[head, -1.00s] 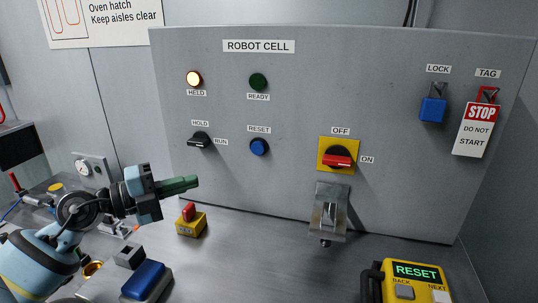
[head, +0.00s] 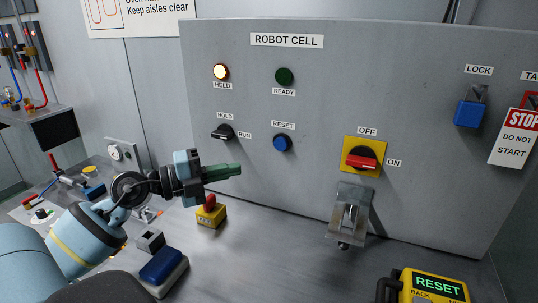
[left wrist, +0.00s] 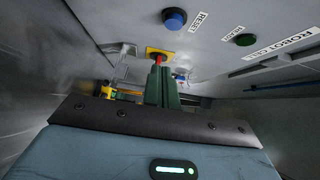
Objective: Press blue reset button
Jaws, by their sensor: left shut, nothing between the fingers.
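The blue reset button (head: 282,143) sits on the grey ROBOT CELL panel (head: 330,90), under a RESET label. It also shows in the left wrist view (left wrist: 174,19), at the top and beyond the fingers. My left gripper (head: 238,169) has green fingers, shut and empty, pointing right, below and left of the button and apart from it. In the left wrist view the closed fingers (left wrist: 161,88) point up the middle of the picture. My right gripper is not in view.
The HELD lamp (head: 221,72) glows; the READY lamp (head: 284,76) is dark green. A black selector (head: 223,132) is left of the button, and a red-yellow switch (head: 362,159) is right. A yellow box (head: 211,213) with a red top stands below the gripper.

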